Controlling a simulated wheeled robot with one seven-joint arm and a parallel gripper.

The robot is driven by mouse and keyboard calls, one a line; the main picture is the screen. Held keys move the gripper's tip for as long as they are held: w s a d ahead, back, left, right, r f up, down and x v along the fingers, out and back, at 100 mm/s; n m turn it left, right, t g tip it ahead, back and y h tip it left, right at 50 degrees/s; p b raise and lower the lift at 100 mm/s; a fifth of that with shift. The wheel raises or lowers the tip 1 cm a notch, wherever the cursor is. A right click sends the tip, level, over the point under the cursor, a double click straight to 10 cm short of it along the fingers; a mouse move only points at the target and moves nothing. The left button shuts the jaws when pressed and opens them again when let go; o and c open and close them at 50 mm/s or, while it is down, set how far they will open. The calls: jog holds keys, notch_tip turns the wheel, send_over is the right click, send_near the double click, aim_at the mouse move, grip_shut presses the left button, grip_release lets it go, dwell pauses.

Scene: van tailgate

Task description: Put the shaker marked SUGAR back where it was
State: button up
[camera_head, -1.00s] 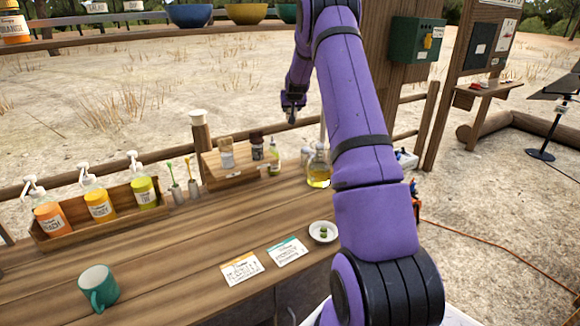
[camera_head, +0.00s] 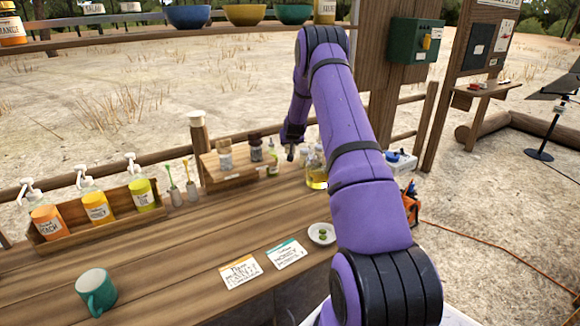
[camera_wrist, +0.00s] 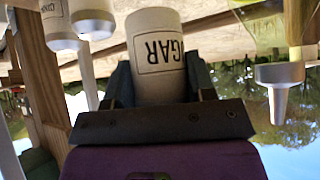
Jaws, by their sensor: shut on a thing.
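The white cylindrical shaker (camera_wrist: 155,22) is between the fingers of my gripper (camera_wrist: 160,82) in the wrist view. Its label reads "GAR", upside down in the picture, with the rest hidden. My gripper is shut on it. In the head view my gripper (camera_head: 290,151) is low at the back of the counter, between the small wooden rack (camera_head: 238,178) and the yellow oil bottle (camera_head: 317,174). The held shaker cannot be made out clearly there. The rack carries several containers, including a pale-topped jar (camera_head: 225,155) and a dark-topped jar (camera_head: 256,149).
In the wrist view, a white container with a partly readable label (camera_wrist: 60,25) is close at the left, and a pale nozzle (camera_wrist: 280,85) at the right. A pump-bottle tray (camera_head: 100,225), a green mug (camera_head: 96,292), two cards and a small dish (camera_head: 331,236) occupy the counter (camera_head: 180,270).

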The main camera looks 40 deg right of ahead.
notch_tip(320, 180, down, 9)
jog(key=shift+r, duration=0.1)
dwell(0.3)
jog(key=o, duration=1)
jog(key=shift+s+a+r, duration=0.1)
jog(key=shift+s+r, duration=0.05)
jog(key=shift+r, duration=0.1)
jog(key=v, duration=1.1)
jog(key=shift+s+a, duration=0.15)
jog(key=shift+s, duration=0.05)
